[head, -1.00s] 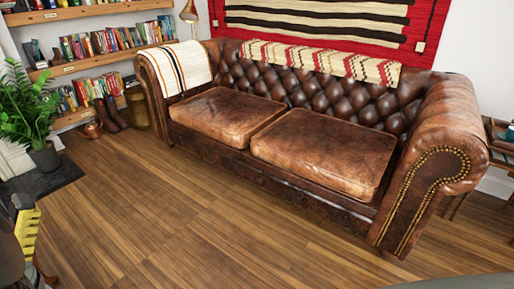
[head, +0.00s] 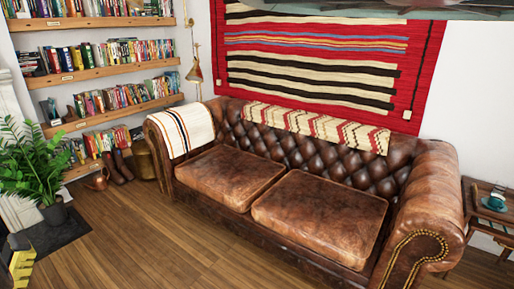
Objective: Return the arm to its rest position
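My gripper does not show in the head view, so its opening and its place cannot be told. A grey-green shape (head: 420,11) cuts across the top right edge of the head view, in front of the wall hanging. I cannot tell what it is. No object is seen held.
A brown leather sofa (head: 290,208) stands along the wall under a red striped hanging (head: 320,60). Bookshelves (head: 110,72) and a potted plant (head: 40,170) are at left. A side table (head: 485,205) stands at right. Wooden floor (head: 150,240) is clear in front.

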